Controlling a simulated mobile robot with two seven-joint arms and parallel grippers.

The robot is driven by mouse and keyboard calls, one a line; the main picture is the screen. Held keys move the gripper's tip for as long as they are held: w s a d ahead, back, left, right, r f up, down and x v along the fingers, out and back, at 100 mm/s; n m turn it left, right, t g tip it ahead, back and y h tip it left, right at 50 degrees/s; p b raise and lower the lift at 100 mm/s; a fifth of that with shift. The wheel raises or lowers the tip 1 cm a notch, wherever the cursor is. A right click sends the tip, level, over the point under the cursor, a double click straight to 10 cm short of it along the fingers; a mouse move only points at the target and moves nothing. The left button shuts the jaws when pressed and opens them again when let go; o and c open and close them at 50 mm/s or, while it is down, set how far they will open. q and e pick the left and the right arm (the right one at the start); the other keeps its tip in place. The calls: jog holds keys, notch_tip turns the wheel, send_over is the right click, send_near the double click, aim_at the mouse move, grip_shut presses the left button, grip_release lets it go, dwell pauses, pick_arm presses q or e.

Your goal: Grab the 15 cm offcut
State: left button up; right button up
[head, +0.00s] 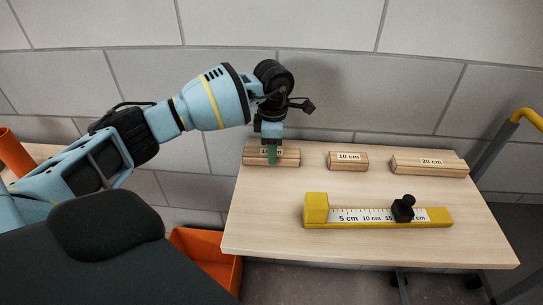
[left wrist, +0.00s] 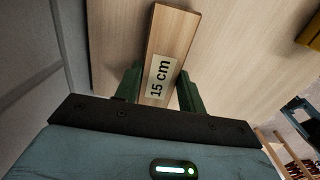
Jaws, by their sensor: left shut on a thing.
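The 15 cm offcut (head: 288,157) is a light wooden block at the back left of the table. Its white label reads "15 cm" in the left wrist view (left wrist: 166,45), while in the head view my gripper partly covers the label. My left gripper (head: 271,157) reaches down over the offcut from above. Its green fingers (left wrist: 158,92) stand on either side of the block and are shut on it. The offcut appears to be at the table top; I cannot tell whether it is lifted. My right gripper is not in view.
A 10 cm offcut (head: 348,164) and a 20 cm offcut (head: 428,165) lie to the right along the back. A yellow measuring gauge (head: 318,210) with a black slider (head: 403,208) lies in front. The table (head: 270,225) is bare at front left. An orange bin (head: 212,262) stands below. A wall is behind.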

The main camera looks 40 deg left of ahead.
pick_arm(q)
jog(key=shift+c, duration=0.7)
jog(key=shift+r, duration=0.1)
jog(key=shift+r, duration=0.5)
jog(key=shift+s+d+r, duration=0.1)
jog(key=shift+s+r, duration=0.15)
jog(key=shift+r, duration=0.35)
jog(key=shift+s+r, duration=0.2)
jog(key=shift+r, duration=0.4)
jog(key=s+d, duration=0.1)
jog(key=s, duration=0.3)
jog(key=s+d, duration=0.1)
jog(key=s, duration=0.3)
jog(key=s+d+r, duration=0.1)
jog(key=s, duration=0.4)
jog(key=shift+d+r+b, duration=0.1)
jog(key=shift+d+b, duration=0.2)
jog(key=shift+b, duration=0.1)
jog(key=shift+s+d+r, duration=0.15)
jog(key=shift+s+d, duration=0.1)
jog(key=shift+s, duration=0.5)
